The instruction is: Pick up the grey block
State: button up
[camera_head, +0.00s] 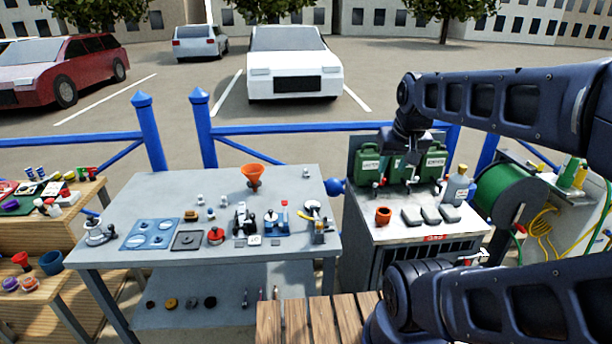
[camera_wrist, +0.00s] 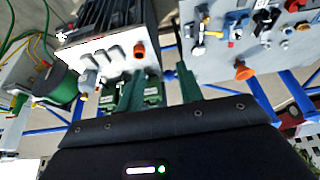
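Three similar dark grey blocks (camera_head: 431,215) lie in a row on the top of the grey cabinet, between an orange pot and a grey bottle. I cannot tell which one the task means. The grey blocks (camera_wrist: 113,53) also show in the wrist view, beyond my fingers and to the left. My gripper (camera_wrist: 159,88) is open, with its two fingers apart and nothing seen held between them. In the head view my wrist hangs above the back of the cabinet, over the green canisters, and its fingertips are hard to make out there.
The orange pot (camera_head: 383,216), grey bottle (camera_head: 456,188) and green canisters (camera_head: 368,164) stand close around the blocks on the cabinet (camera_head: 374,236). A hose reel (camera_head: 509,190) is at right. The grey table (camera_head: 150,190) at left holds many small parts and an orange funnel (camera_head: 252,175).

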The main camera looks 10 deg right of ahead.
jog(key=shift+o, duration=0.4)
jog(key=o, duration=0.3)
